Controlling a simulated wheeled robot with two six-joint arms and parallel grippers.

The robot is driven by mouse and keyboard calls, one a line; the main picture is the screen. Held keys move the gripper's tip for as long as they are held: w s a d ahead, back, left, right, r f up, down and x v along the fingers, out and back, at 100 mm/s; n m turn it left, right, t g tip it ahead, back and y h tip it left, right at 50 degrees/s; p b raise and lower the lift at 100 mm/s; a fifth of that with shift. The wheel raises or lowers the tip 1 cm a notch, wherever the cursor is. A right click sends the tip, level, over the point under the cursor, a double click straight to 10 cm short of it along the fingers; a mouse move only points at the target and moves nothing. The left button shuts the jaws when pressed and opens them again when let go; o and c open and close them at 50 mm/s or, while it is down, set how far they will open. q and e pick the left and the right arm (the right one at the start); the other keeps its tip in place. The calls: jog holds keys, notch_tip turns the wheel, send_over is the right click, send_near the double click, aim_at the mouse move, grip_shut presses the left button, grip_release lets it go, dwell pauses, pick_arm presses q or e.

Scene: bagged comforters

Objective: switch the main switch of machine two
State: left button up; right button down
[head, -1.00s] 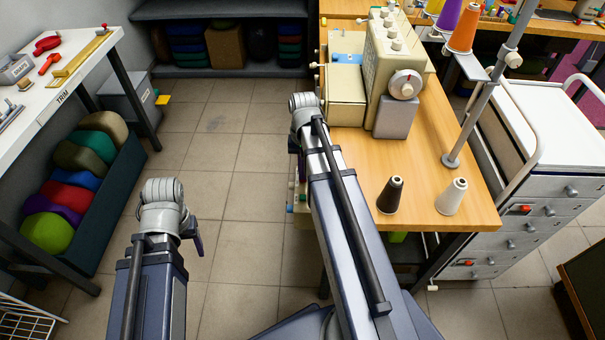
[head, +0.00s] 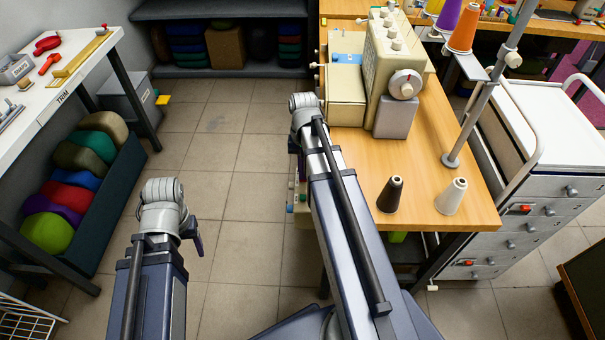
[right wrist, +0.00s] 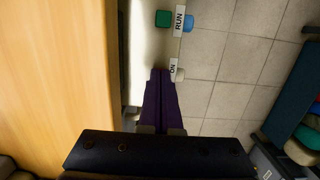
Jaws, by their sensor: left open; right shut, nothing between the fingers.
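A cream sewing machine (head: 388,70) stands on a wooden table (head: 455,185); no number is legible on it. In the right wrist view, a pale box at the table's side carries a RUN label (right wrist: 179,20) between a green button (right wrist: 162,18) and a blue button (right wrist: 189,22).
A thread stand (head: 470,120) and two cones, brown (head: 390,194) and white (head: 451,196), are on the table. A white drawer cart (head: 545,190) stands right. A bin (head: 100,210) of coloured bundles is left. Tiled floor (head: 235,250) between is clear.

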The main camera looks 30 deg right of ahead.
jog(key=shift+s+a+f, duration=0.1)
jog(key=shift+s+a, duration=0.1)
jog(key=shift+s, duration=0.2)
jog(key=shift+w+d+r+p, duration=0.15)
jog(key=shift+w+r+p, duration=0.25)
jog(key=shift+p, duration=0.35)
notch_tip(320, 180, up, 3)
jog(key=p, duration=0.2)
jog(key=shift+w+d+p, duration=0.1)
jog(key=shift+d+p, duration=0.05)
jog(key=shift+p, duration=0.2)
jog(key=shift+w+d+r+p, duration=0.1)
jog(key=shift+w+r+p, duration=0.1)
jog(key=shift+r+p, duration=0.35)
notch_tip(320, 180, up, 8)
jog(key=w+p, duration=0.1)
jog(key=p, duration=0.7)
jog(key=shift+d+f, duration=0.15)
jog(key=shift+d, duration=0.15)
